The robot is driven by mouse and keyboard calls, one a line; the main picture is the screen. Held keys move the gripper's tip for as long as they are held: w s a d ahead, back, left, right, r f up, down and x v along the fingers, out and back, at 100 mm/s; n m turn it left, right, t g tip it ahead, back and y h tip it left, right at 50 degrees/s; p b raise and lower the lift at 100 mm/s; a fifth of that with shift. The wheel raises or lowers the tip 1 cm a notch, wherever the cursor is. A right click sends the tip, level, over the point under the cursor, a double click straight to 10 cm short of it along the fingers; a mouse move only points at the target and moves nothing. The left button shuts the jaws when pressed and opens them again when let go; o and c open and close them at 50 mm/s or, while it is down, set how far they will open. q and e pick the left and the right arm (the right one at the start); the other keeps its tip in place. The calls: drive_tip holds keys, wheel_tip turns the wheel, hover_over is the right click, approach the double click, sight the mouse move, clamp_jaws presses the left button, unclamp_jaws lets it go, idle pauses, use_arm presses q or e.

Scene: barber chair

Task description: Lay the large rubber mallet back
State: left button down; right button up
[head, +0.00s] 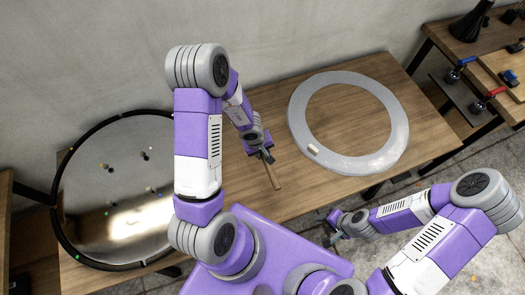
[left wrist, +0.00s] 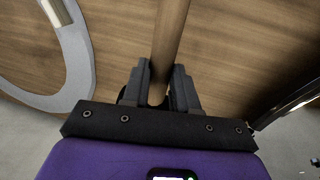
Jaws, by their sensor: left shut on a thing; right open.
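The mallet's wooden handle (head: 271,174) sticks out of my left gripper (head: 264,155) over the wooden table. In the left wrist view the round handle (left wrist: 171,35) runs from the top edge down between the two dark fingers of my left gripper (left wrist: 158,88), which are shut on it. I cannot make out the mallet's head in either view. I cannot tell whether the handle touches the table. My right gripper (head: 337,228) is open and empty, low by the table's front edge.
A grey ring (head: 302,122) lies on the right of the wooden table (head: 425,115), with a small pale cylinder (head: 313,148) on it. A round dark-rimmed mirror (head: 110,200) lies at the left. A bench with clamps (head: 462,68) stands at the far right. Bare tabletop separates mirror and ring.

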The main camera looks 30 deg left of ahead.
use_arm(q)
drive_tip(key=shift+r, duration=0.25)
wheel_tip(320, 180, down, 10)
drive_tip(key=b, duration=0.8)
drive_tip(key=shift+r+b, duration=0.2)
drive_tip(key=shift+b, duration=0.15)
drive_tip(key=c, duration=0.8)
unclamp_jaws()
drive_tip(key=r+p, duration=0.4)
drive_tip(key=r, duration=0.1)
drive_tip(key=s+a+r+p, duration=0.1)
drive_tip(key=r+p, duration=0.1)
drive_tip(key=p, duration=0.1)
drive_tip(key=shift+s+r, duration=0.1)
drive_tip(key=shift+r, duration=0.1)
